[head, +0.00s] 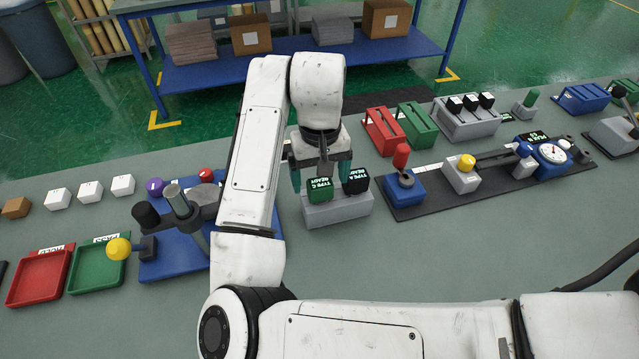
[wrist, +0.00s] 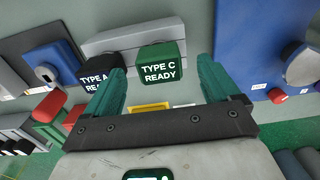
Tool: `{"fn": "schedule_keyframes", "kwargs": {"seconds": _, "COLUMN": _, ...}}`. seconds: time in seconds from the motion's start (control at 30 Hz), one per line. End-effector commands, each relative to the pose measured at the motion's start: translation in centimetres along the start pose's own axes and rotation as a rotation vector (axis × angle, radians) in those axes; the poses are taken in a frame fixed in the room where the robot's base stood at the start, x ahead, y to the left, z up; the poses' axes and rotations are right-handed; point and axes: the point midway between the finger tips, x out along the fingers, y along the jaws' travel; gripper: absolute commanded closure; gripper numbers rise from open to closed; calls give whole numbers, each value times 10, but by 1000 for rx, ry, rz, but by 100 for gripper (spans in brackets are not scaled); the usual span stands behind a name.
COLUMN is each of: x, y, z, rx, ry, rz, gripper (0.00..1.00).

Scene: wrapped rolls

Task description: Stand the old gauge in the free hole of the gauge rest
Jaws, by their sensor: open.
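A grey block (head: 338,212), the likely gauge rest, bears a green block marked TYPE C READY (head: 319,190) and a black block marked TYPE A READY (head: 355,184). I cannot tell which thing is the old gauge, and no free hole shows clearly. My gripper (head: 321,174) is open and empty, pointing down over the green block. In the wrist view, the green block (wrist: 160,64) lies between the lines of the teal fingers, right of centre of the grey block (wrist: 115,40). The black block (wrist: 97,70) shows beside the left finger. I cannot tell whether the fingers touch anything.
Left are a blue base (head: 165,262) with a lever, green (head: 95,270) and red (head: 38,280) trays. Right are a dark mat (head: 405,208) with a dial fixture (head: 551,155), a grey stand with black-topped pieces (head: 470,122), red (head: 384,135) and green (head: 417,128) holders. The bench front is clear.

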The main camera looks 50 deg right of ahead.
Motion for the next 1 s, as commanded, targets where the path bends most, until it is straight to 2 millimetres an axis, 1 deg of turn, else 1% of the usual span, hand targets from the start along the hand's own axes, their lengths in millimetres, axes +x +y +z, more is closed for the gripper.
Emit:
{"fn": "schedule_keyframes", "kwargs": {"seconds": 0.03, "x": -14, "y": -1, "z": 0, "rx": 2, "ry": 2, "rz": -5, "gripper": 10}}
{"fn": "schedule_keyframes", "kwargs": {"seconds": 0.2, "x": -43, "y": -2, "z": 0, "rx": -1, "ry": 2, "rz": -5, "gripper": 10}}
{"fn": "schedule_keyframes", "kwargs": {"seconds": 0.3, "x": -54, "y": -2, "z": 0, "rx": -2, "ry": 2, "rz": -4, "gripper": 10}}
{"fn": "schedule_keyframes", "kwargs": {"seconds": 0.4, "x": -61, "y": -2, "z": 0, "rx": -4, "ry": 1, "rz": -3, "gripper": 10}}
{"fn": "schedule_keyframes", "kwargs": {"seconds": 0.53, "x": -64, "y": -2, "z": 0, "rx": -4, "ry": 1, "rz": -2, "gripper": 10}}
{"fn": "schedule_keyframes", "kwargs": {"seconds": 1.0, "x": -64, "y": -2, "z": 0, "rx": -5, "ry": 1, "rz": -2, "gripper": 10}}
